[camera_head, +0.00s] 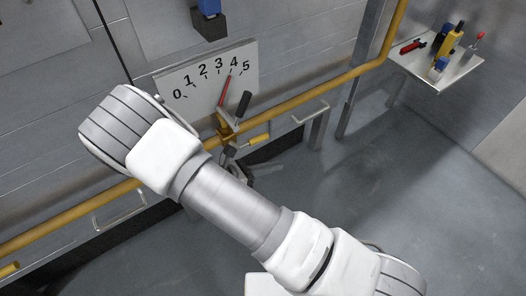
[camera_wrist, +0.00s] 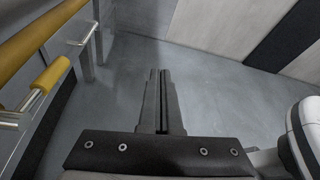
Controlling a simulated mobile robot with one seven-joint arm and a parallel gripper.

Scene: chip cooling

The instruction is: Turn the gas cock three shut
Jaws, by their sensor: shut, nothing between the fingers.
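A yellow cock handle (camera_head: 258,140) with a metal stem sits just below the yellow gas pipe (camera_head: 300,99) in the head view. It also shows in the wrist view (camera_wrist: 51,74), at the left, apart from my gripper. Another yellow handle (camera_head: 9,269) shows at the lower left edge of the head view. No number on either handle can be read, so I cannot tell which is cock three. My gripper (camera_wrist: 160,72) is shut and empty, its fingers over the floor, to the right of the yellow handle in the wrist view. In the head view my arm hides much of it.
A dial plate (camera_head: 176,79) marked 0 to 5 has a red pointer (camera_head: 225,90) near 4. A black lever (camera_head: 240,103) stands at the brass valve (camera_head: 226,122). Metal bar handles (camera_head: 311,112) line the front. A side shelf (camera_head: 458,75) holds tools. The floor (camera_head: 400,190) is clear.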

